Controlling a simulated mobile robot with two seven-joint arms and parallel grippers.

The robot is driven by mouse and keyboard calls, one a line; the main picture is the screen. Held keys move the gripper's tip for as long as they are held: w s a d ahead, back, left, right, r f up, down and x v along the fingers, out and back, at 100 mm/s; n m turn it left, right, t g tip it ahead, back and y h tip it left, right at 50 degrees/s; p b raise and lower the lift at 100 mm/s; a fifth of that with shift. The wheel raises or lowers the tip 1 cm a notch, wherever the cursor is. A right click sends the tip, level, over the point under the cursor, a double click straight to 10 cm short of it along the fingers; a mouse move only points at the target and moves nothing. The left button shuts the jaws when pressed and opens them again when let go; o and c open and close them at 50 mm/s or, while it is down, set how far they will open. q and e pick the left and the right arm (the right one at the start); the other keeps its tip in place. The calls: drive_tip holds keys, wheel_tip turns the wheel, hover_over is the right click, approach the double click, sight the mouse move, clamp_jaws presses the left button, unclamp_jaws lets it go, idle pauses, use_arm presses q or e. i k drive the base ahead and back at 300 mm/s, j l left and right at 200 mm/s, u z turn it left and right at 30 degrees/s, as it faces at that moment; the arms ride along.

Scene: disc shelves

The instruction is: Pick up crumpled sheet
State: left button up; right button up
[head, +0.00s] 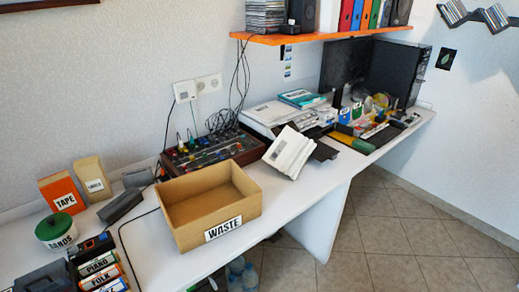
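A white, ridged, folded-looking piece (290,152) rests tilted on the desk, right of the cardboard box, beside a dark flat item. It may be the crumpled sheet, but I cannot tell for sure at this size. No other crumpled paper stands out in the head view. Neither of my grippers shows in this view.
An open, empty cardboard box (181,218) labelled WASTE stands at the desk's front edge. A mixer-like device (212,150) with cables sits behind it. TAPE box (63,195), green BANDS pot (57,231) and labelled cases (100,268) are at left. A shelf (330,34) overhangs the back.

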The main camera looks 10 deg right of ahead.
sight(291, 150)
drive_tip(key=i+l+u, duration=0.1)
drive_tip(key=l+u, duration=0.15)
drive_tip(key=l, duration=0.15)
drive_tip(key=i+l+u, duration=0.1)
drive_tip(key=l+u, duration=0.15)
drive_tip(key=l, duration=0.15)
drive_tip(key=i+l+u, duration=0.2)
drive_tip(key=l, duration=0.7)
drive_tip(key=l+u, duration=0.15)
drive_tip(key=l, duration=1.6)
